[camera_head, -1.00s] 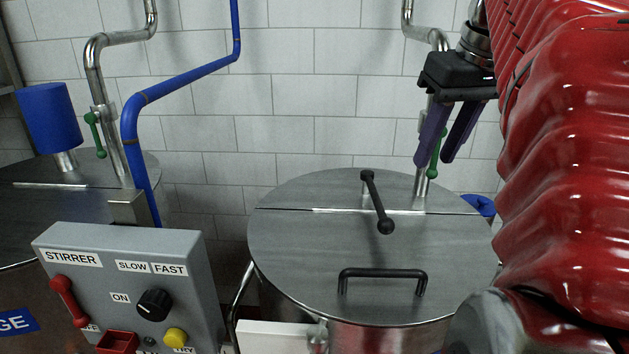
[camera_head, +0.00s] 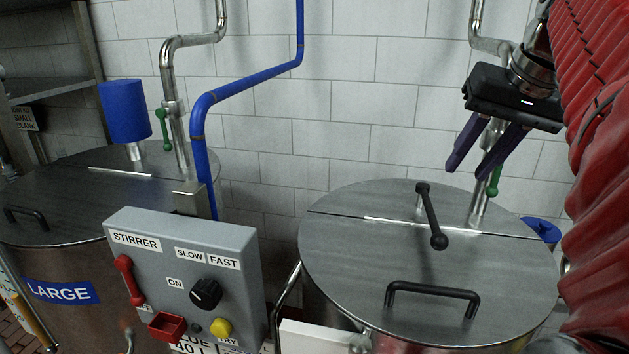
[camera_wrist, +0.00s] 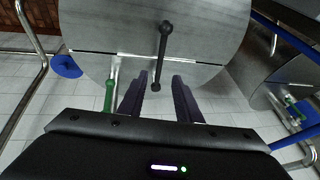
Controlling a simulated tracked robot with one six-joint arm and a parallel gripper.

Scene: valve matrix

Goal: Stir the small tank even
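The tank at the right in the head view has a round steel lid (camera_head: 340,262) with a black bar handle at its front. A black lever with ball ends (camera_head: 432,215) stands on this lid; it also shows in the wrist view (camera_wrist: 162,58). My gripper (camera_head: 474,170) is open and empty, above the back right of the lid, with two purple fingers pointing down. In the wrist view the fingertips (camera_wrist: 158,82) are apart, near one end of the lever and not around it. No label reading "small" shows on this tank.
A grey STIRRER box (camera_head: 240,240) has a red lever (camera_head: 130,280), black SLOW/FAST knob (camera_head: 205,294) and yellow button (camera_head: 221,328). A tank labelled LARGE (camera_head: 60,291) stands left. A blue pipe (camera_head: 245,76) and green-handled valve pipes run along the tiled wall.

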